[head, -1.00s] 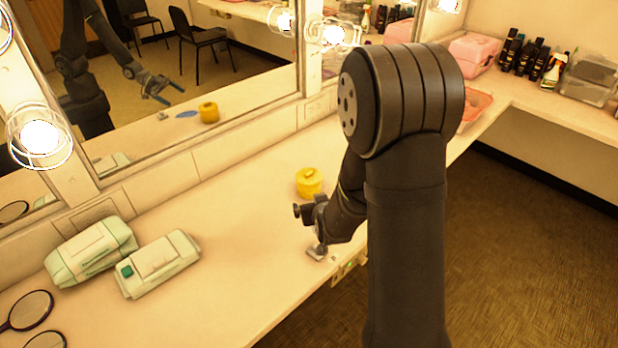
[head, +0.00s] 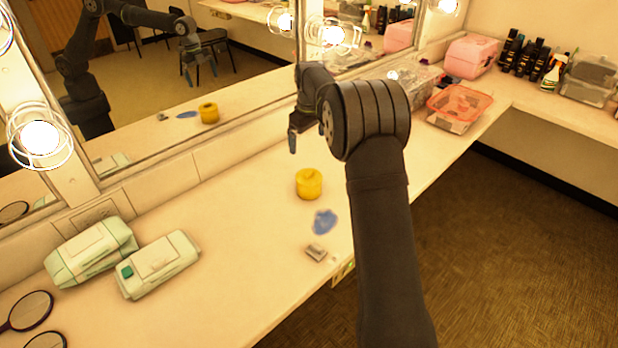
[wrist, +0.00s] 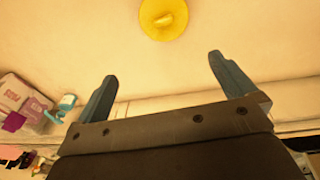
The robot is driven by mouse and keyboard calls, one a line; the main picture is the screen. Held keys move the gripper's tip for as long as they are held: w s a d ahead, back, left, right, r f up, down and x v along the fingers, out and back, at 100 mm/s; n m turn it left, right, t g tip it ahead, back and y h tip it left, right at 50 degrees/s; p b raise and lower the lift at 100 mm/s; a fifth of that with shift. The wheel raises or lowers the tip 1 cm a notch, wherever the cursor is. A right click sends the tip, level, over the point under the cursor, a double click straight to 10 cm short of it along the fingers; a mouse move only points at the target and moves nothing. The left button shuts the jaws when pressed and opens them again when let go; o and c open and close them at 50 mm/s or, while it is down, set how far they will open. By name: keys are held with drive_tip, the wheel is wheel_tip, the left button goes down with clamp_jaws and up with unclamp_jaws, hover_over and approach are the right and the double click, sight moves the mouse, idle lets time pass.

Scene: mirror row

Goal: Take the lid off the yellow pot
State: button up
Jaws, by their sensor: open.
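The yellow pot (head: 309,187) stands upright on the pale counter, left of my arm in the head view. In the wrist view I see it from above, and its round yellow lid (wrist: 164,18) with a small knob is at the top edge, partly cut off. My gripper (wrist: 163,75) is open and empty, its two blue-grey fingers apart with the pot beyond them. In the head view my gripper (head: 293,140) hangs above and behind the pot, pointing down, partly hidden by my arm. It is clear of the pot.
A blue flat patch (head: 324,222) and a small grey metal item (head: 316,253) lie in front of the pot. Two pale green cases (head: 158,264) stand at left. The mirror (head: 190,70) rises behind. An orange-pink tray (head: 460,104) is at right.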

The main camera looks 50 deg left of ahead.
wheel_tip(320, 180, up, 4)
drive_tip(key=h, duration=0.1)
hover_over(309, 172)
drive_tip(key=shift+n+g, duration=0.4)
wheel_tip(309, 172, down, 17)
drive_tip(key=c, duration=0.9)
